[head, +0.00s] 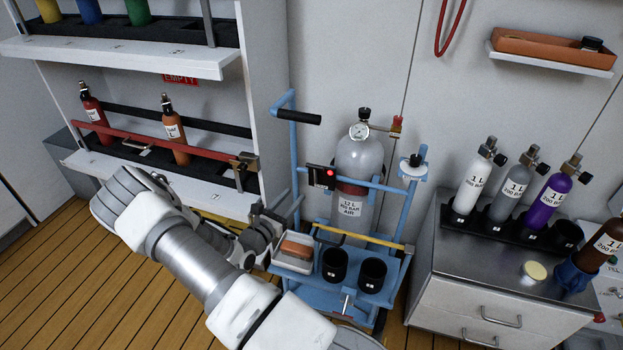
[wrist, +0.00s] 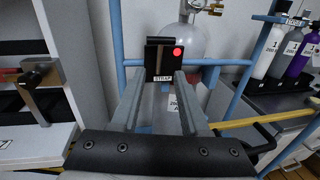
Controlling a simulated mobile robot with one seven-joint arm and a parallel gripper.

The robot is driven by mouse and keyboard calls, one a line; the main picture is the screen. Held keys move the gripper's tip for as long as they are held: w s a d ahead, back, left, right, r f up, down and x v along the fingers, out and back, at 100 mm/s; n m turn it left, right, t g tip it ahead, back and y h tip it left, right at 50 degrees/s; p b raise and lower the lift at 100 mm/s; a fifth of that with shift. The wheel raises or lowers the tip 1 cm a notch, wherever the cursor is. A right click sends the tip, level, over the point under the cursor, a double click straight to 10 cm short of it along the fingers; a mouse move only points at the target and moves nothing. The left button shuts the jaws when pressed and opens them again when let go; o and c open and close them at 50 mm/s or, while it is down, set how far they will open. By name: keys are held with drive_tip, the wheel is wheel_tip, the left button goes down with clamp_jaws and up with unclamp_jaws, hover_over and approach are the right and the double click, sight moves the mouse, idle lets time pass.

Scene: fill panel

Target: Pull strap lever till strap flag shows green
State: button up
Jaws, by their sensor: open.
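The black strap box (head: 321,177) is on the blue cart frame in front of the grey 12 L air cylinder (head: 357,158). Its round flag (head: 330,173) shows red. In the wrist view the box (wrist: 155,64) carries a STRAP label and the flag (wrist: 178,53) is also red. A black bar, which looks like the strap lever (wrist: 160,41), crosses the top of the box. My gripper (wrist: 159,76) is open and empty, its two fingers pointing at the box from below, one on each side of the label. I cannot tell whether they touch it.
The blue cart (head: 340,298) holds black cups and a small tray (head: 293,253). A yellow bar (head: 365,238) crosses its front. A shelf with a red rail (head: 160,140) stands left. A cabinet (head: 500,285) with several bottles stands right. Wooden floor is open at lower left.

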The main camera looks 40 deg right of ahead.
sight(316, 175)
drive_tip(key=b+x, duration=0.2)
drive_tip(key=x, duration=0.9)
drive_tip(key=shift+d, duration=0.2)
drive_tip(key=shift+w, duration=0.1)
clamp_jaws()
idle(0.8)
